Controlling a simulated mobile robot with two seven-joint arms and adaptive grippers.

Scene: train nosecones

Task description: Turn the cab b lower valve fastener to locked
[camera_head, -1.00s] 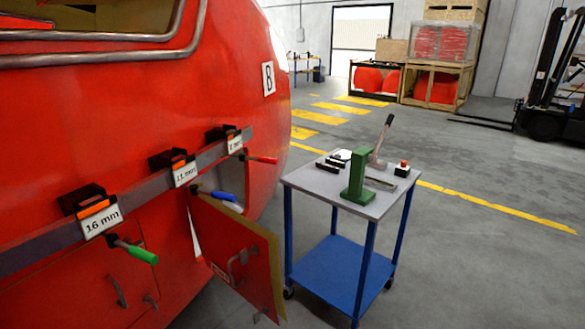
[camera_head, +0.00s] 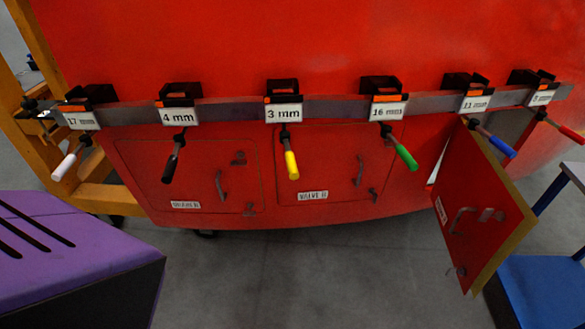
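The red nosecone (camera_head: 300,45) fills the back of the head view. Its lower side has two closed hatch doors and one open one. The middle door (camera_head: 335,165) has a label (camera_head: 312,195) that seems to read VALVE B, a curved handle (camera_head: 359,170) and a small dark fastener (camera_head: 374,195) at its lower right. The left door (camera_head: 150,160) has a blurred label (camera_head: 186,205), a handle (camera_head: 220,186), an upper fastener (camera_head: 238,158) and a lower fastener (camera_head: 250,210). Whether any fastener is locked is too small to tell. Neither gripper is in view.
A grey rail (camera_head: 230,110) above the doors carries several labelled clamps with coloured handles, some hanging over the doors. The open door (camera_head: 478,210) juts out at right, near a blue-shelved cart (camera_head: 535,290). A purple slotted block (camera_head: 80,265) stands front left. Floor between is clear.

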